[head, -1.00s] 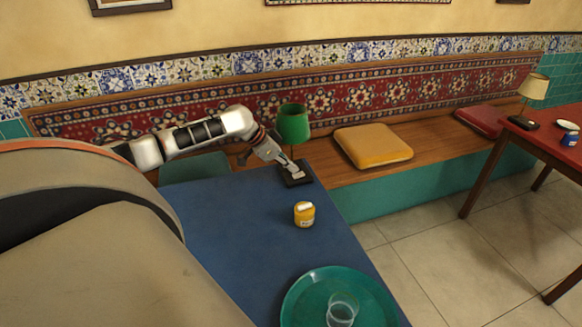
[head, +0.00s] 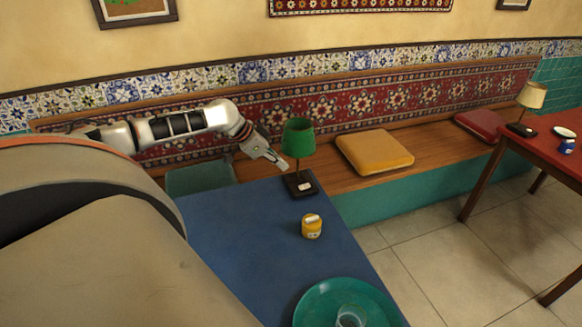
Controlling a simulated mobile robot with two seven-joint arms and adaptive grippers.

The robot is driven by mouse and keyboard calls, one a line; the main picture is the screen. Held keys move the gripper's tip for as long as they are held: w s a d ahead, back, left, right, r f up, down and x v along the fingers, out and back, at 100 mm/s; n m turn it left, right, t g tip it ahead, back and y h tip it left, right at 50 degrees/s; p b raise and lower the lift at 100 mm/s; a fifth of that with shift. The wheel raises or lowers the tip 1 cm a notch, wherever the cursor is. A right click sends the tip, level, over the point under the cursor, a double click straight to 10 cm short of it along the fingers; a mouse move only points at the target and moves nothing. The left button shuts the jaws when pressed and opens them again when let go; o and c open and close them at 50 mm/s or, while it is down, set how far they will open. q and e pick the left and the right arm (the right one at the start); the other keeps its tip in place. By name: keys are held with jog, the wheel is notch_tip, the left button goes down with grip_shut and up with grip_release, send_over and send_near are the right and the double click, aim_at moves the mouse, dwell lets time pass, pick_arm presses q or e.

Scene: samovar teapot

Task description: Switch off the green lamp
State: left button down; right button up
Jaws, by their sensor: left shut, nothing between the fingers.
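The green lamp (head: 298,138) stands upright at the far end of the blue table, with a green shade on a dark square base (head: 301,185). A small light patch shows on the base. I cannot tell from the shade whether the lamp is lit. My left gripper (head: 280,164) is shut and empty, just left of the lamp's stem, below the shade and above the base. It looks apart from the base. My right gripper is not in view.
A yellow jar (head: 312,227) and a teal tray (head: 312,305) holding a clear glass (head: 352,316) stand on the blue table (head: 235,235). A cushioned bench (head: 432,158) runs behind. A cream-shaded lamp (head: 532,96) stands on the red table at right.

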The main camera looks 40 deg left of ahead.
pick_arm(q)
jog(key=shift+s+f+v, duration=0.1)
jog(key=shift+s+v, duration=0.05)
jog(key=shift+v, duration=0.65)
jog(key=shift+s+f+v, duration=0.1)
jog(key=shift+v, duration=0.7)
jog(key=shift+a, duration=0.15)
